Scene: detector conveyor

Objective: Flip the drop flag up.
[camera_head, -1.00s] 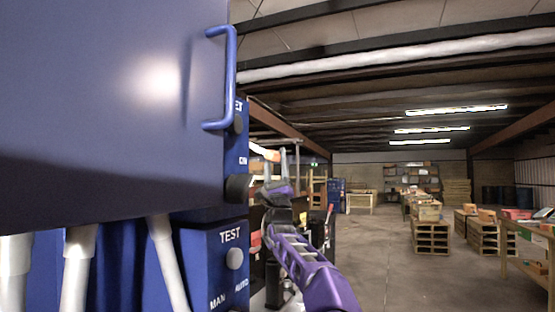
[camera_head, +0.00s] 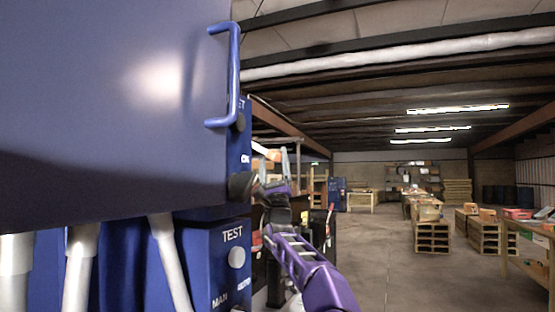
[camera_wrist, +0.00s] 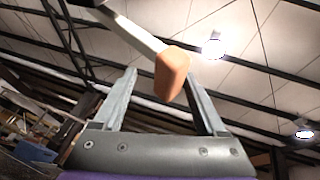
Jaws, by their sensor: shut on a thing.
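The drop flag (camera_wrist: 172,72) appears in the wrist view as a pale bar with a rounded orange end, reaching down from the upper left. In the head view my purple gripper (camera_head: 272,188) is beside the right edge of the blue cabinet (camera_head: 120,110), close to a dark round knob (camera_head: 240,186). I cannot make out the flag in the head view.
The cabinet has a blue handle (camera_head: 234,80) and a lower panel with a TEST button (camera_head: 237,257). White pipes (camera_head: 80,265) run below it. Pallets (camera_head: 432,236) and workbenches stand far to the right, with open floor (camera_head: 375,265) between.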

